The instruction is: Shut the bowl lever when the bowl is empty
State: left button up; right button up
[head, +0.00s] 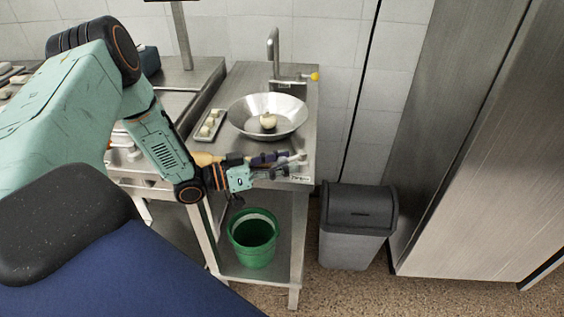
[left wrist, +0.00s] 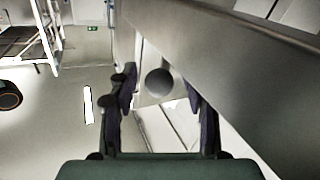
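A wide metal bowl (head: 245,122) is set on the steel counter, with one pale round item (head: 268,121) lying in it. My left gripper (head: 292,162) is at the counter's front edge, in front of the bowl. The left wrist view shows its two dark fingers (left wrist: 160,95) spread apart with nothing clamped. A round grey knob (left wrist: 159,82), possibly the end of the bowl lever, appears between the fingers in that view; contact cannot be told. The lever's shaft is not clear in the head view. My right gripper is out of view.
A tray (head: 203,137) with several pale pieces stands left of the bowl. A tap (head: 273,48) with a yellow knob (head: 315,77) is behind it. A green bucket (head: 253,255) stands on the shelf below. A grey bin (head: 350,245) stands right of the counter.

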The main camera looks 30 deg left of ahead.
pick_arm(q)
jog(key=shift+r, duration=0.1)
jog(key=shift+s+a, duration=0.35)
jog(key=v, duration=0.6)
jog(key=shift+s, duration=0.25)
